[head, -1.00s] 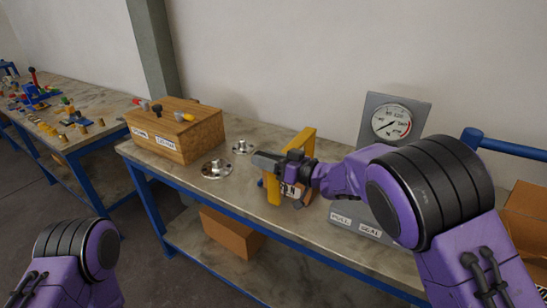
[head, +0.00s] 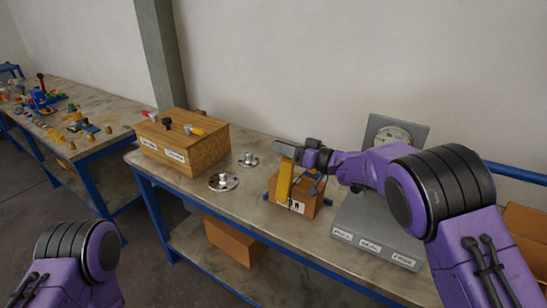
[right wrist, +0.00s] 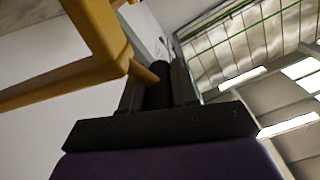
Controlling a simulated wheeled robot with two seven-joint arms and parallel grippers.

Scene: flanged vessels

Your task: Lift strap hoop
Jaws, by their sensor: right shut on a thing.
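The strap hoop is a yellow frame (head: 285,182) in the head view, standing upright against the near left side of a small brown box (head: 307,203) on the bench. My right gripper (head: 290,152) is at the hoop's top, shut on it. In the right wrist view the yellow frame (right wrist: 105,35) fills the upper left, and a short bar of it runs between the dark fingers (right wrist: 160,85). The gripper and arm hide part of the hoop and box. My left arm shows at the lower left, but its gripper is out of view.
A wooden box with levers (head: 180,145) stands on the bench at left. Two metal flanged pieces (head: 223,182) (head: 248,160) lie between it and the hoop. A grey gauge stand (head: 375,235) is close on the right, partly behind my right arm.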

